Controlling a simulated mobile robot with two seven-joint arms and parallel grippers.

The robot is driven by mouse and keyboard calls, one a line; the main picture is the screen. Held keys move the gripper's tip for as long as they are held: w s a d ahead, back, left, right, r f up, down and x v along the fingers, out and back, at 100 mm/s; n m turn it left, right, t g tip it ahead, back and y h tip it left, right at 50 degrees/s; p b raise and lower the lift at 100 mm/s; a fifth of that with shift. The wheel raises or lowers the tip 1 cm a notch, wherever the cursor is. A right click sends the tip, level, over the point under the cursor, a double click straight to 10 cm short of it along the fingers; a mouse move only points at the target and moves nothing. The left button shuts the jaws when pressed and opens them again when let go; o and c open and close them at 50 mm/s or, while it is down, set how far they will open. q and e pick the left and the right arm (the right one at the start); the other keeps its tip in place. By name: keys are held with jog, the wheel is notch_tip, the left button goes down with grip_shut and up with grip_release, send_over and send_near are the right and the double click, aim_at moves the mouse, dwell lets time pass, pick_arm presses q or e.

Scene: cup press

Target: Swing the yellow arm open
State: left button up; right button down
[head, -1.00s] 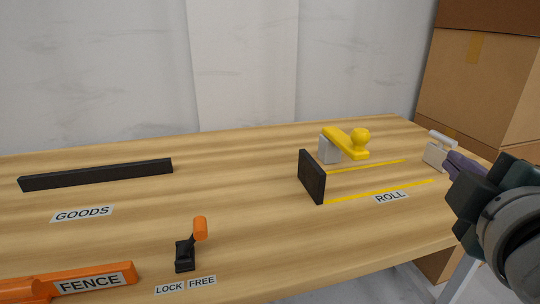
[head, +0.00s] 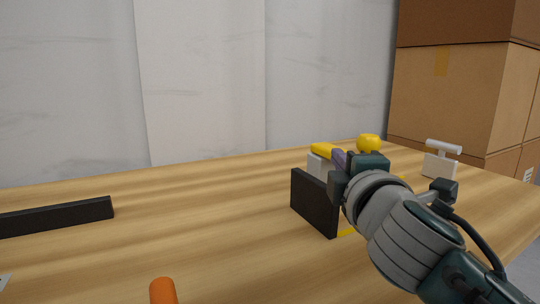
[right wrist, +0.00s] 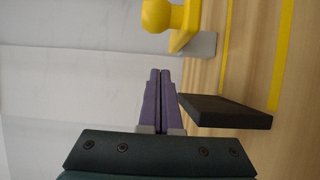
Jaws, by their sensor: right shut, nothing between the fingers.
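The yellow arm (head: 322,150) with its round yellow knob (head: 369,143) sits on a light grey block (head: 316,166) at the back right of the table. My right gripper (head: 339,158) is in front of it and hides its middle part. In the right wrist view the yellow arm (right wrist: 184,38) and its knob (right wrist: 160,15) are at the top, beyond the purple fingertips (right wrist: 160,72). The fingers are shut and empty, with a visible gap between them and the yellow arm. My left gripper is not in view.
A black upright plate (head: 314,203) stands just left of my right gripper; it also shows in the right wrist view (right wrist: 225,112). A white-handled block (head: 440,164) stands right. A black bar (head: 55,217) lies left. Cardboard boxes (head: 465,100) stand behind.

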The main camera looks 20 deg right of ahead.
jog(key=shift+w+d, duration=0.2)
jog(key=shift+d, duration=0.95)
jog(key=shift+w+d, duration=0.15)
jog(key=shift+d, duration=0.95)
jog(key=shift+p, duration=0.3)
jog(key=shift+d+n+y, duration=0.4)
jog(key=shift+d+y, duration=0.05)
jog(key=shift+y, duration=0.15)
